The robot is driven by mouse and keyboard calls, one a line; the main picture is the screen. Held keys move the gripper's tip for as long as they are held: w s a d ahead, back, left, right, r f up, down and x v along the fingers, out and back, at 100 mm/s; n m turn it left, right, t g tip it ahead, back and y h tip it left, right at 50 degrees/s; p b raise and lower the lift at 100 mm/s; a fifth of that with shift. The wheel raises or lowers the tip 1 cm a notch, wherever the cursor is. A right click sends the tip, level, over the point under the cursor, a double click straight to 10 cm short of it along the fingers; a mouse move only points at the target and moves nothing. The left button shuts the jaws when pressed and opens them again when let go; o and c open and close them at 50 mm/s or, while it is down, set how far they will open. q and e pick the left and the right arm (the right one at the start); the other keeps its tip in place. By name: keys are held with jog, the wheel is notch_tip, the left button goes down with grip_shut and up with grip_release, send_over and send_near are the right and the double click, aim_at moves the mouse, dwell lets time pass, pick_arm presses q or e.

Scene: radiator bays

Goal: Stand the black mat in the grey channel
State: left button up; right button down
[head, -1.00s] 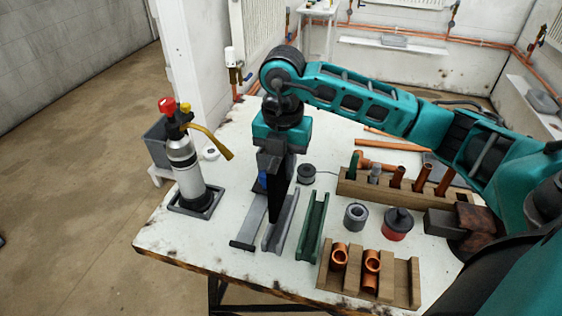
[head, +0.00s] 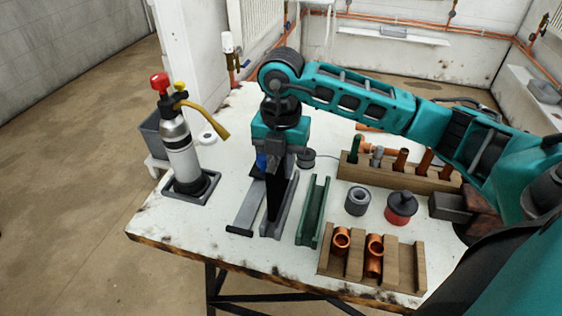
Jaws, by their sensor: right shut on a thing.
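The black mat (head: 274,197) hangs upright, edge-on, under my right gripper (head: 272,168), which is shut on it. The mat's lower end overlaps the grey channel (head: 289,206) in the head view; I cannot tell whether it touches the channel floor. The grey channel lies on the white table, its long side pointing toward the front edge. The gripper and mat hide part of its far end. My left gripper is not in view.
A green channel (head: 313,212) lies close on the right and a flat grey bar (head: 245,212) on the left. A gas torch (head: 180,150) stands further left. A wooden rack (head: 354,268) holds copper fittings; a grey ring (head: 357,201) and red-black pot (head: 401,208) stand behind it.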

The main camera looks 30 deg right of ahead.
dwell(0.3)
jog(key=shift+f+b, duration=0.4)
jog(key=shift+f, duration=0.2)
jog(key=shift+f+b, duration=1.05)
jog(key=shift+f, duration=0.35)
jog(key=c, duration=0.9)
grip_release()
jog(key=shift+r, duration=0.1)
